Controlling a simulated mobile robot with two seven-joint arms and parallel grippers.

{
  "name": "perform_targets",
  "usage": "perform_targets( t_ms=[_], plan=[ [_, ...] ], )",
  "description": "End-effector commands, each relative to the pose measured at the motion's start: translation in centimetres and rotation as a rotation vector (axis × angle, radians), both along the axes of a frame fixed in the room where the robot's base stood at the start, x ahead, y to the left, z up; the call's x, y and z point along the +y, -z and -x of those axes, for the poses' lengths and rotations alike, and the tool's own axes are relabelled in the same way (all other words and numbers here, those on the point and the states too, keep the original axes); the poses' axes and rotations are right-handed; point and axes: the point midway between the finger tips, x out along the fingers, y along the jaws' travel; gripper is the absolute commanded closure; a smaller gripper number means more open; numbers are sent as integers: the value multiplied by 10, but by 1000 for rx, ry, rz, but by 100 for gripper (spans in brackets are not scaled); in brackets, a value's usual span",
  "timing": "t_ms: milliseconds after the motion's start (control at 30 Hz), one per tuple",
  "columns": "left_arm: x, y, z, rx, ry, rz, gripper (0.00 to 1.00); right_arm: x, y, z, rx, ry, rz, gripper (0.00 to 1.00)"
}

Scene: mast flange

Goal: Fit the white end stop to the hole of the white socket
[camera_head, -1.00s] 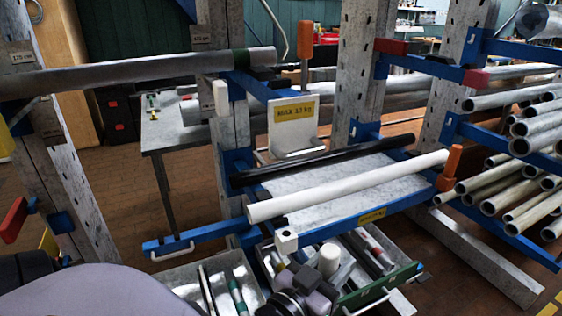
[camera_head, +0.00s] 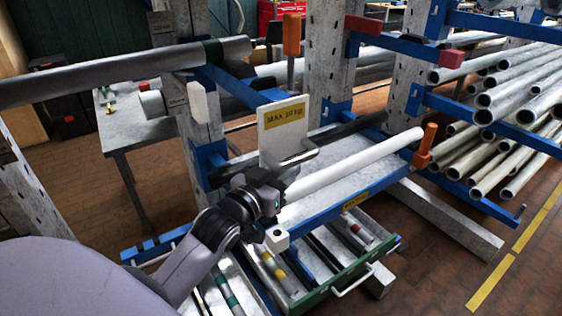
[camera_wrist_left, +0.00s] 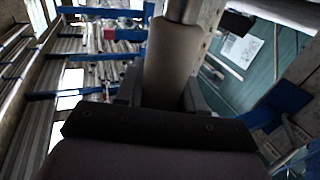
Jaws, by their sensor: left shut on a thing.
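My left gripper (camera_head: 272,199) is in front of the near end of the white tube in the head view. In the left wrist view it is shut on a pale round post, the white end stop (camera_wrist_left: 173,62), which sticks out beyond the fingers. In the head view my gripper hides most or all of the end stop. The white socket (camera_head: 277,239) is a small block at the near end of the lower blue arm, just below my gripper. The end stop is apart from it. Its hole is too small to make out now. My right gripper is not in view.
An orange post (camera_head: 425,145) stands at the right arm's end. Open drawers (camera_head: 345,290) lie below.

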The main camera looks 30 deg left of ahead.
Motion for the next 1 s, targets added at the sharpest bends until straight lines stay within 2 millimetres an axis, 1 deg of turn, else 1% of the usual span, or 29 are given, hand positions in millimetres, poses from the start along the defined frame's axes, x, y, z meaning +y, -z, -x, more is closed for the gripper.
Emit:
perform_targets(
  t_ms=[367,467,667,1000],
  plan=[
    [1,-1,0,-1,-1,2,97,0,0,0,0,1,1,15],
    [1,3,0,0,-1,2,97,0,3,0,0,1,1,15],
    [1,16,1,0,-1,2,97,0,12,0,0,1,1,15],
    [1,49,1,1,-2,1,97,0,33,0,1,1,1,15]
  ],
)
